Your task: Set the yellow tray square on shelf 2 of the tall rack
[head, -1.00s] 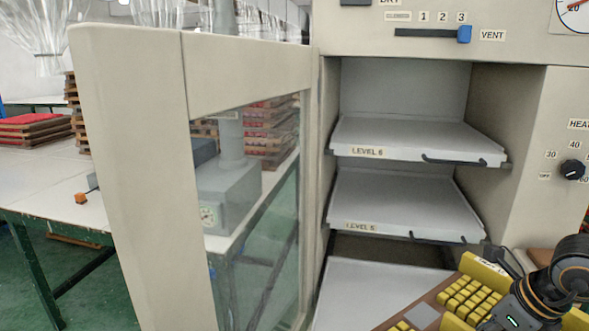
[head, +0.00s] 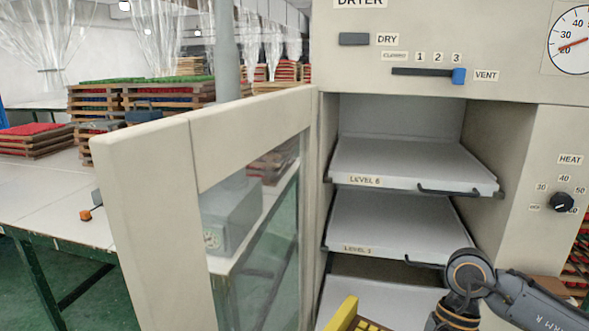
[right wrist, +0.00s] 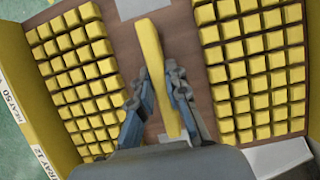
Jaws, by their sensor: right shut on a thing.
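The yellow tray (right wrist: 38,45) fills the right wrist view, with rows of yellow blocks on a brown base and labels on its left wall. My right gripper (right wrist: 158,80) is shut on the yellow bar across the tray's middle. In the head view only a corner of the tray (head: 343,314) shows at the bottom edge, in front of the lower shelves. The tall rack seems to be the open dryer cabinet (head: 415,55). Its LEVEL 6 shelf (head: 410,162) and the shelf below, LEVEL 5 (head: 385,222), are empty. My left gripper is out of view.
The cabinet's glazed door (head: 150,200) stands open on the left. Another pale shelf (head: 365,300) lies below LEVEL 5, partly hidden by the tray and my right arm. A white table (head: 40,195) with stacked trays stands further left.

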